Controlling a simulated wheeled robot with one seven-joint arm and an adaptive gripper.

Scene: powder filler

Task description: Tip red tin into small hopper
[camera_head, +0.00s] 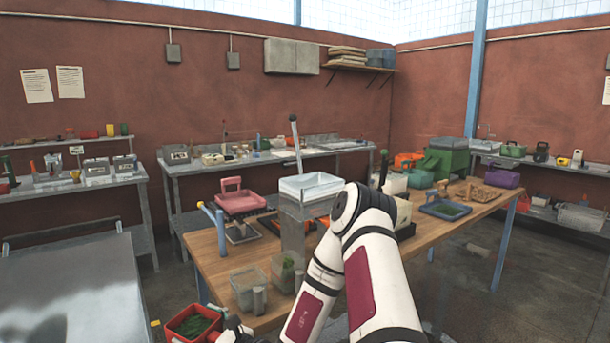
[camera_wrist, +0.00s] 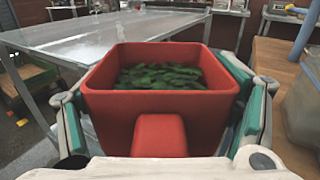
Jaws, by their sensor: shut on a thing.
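The red tin (camera_head: 188,326) is an open square tub with green leaf-like pieces inside. In the wrist view the red tin (camera_wrist: 160,104) sits upright between the two fingers of my gripper (camera_wrist: 163,92), which is shut on its sides. In the head view it is low, off the near left corner of the wooden table. A pale-blue open tray-like hopper (camera_head: 312,188) stands on a grey metal body mid-table. A pink-red tray-like hopper (camera_head: 241,202) stands to its left. I cannot tell which is the small hopper. My arm hides part of the table.
The wooden table (camera_head: 455,223) holds clear tubs (camera_head: 248,287) at its near left corner, a blue tray (camera_head: 445,210) and a green machine (camera_head: 446,158). A blue-and-yellow handle (camera_head: 213,218) rises at its left edge. A bare metal table (camera_head: 75,290) stands at left.

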